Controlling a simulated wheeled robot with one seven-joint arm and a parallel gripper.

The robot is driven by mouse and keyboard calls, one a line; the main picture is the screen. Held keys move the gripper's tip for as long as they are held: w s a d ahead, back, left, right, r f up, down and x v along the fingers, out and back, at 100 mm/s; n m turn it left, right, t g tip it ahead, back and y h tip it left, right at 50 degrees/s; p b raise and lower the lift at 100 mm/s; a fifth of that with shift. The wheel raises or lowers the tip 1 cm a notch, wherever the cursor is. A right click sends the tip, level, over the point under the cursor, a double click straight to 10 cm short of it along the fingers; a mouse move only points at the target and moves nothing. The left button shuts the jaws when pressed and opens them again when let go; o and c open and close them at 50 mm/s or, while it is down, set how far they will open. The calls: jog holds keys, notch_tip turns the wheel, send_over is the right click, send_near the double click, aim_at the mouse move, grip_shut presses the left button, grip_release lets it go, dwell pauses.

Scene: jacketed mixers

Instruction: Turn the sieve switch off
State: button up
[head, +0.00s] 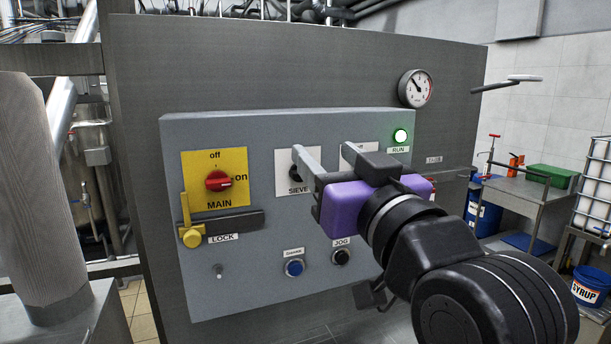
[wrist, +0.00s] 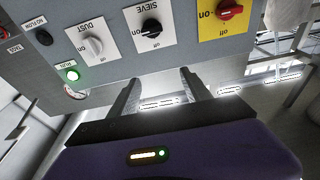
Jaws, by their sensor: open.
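The sieve switch (head: 295,172) is a black knob on a white plate marked SIEVE, on the grey control panel.
The red main switch (head: 218,181) with its yellow lock lever (head: 191,222) is left of the sieve switch. A green RUN lamp (head: 400,136) is lit. Blue and black buttons (head: 294,267) sit below.

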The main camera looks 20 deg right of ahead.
jog(key=w+f+g+p, duration=0.1)
jog(key=w+f+g, duration=0.1)
jog(key=w+f, duration=0.3)
jog(key=w, duration=0.3)
jog(key=shift+w, duration=0.2)
jog(key=shift+a, duration=0.1)
grip_shut()
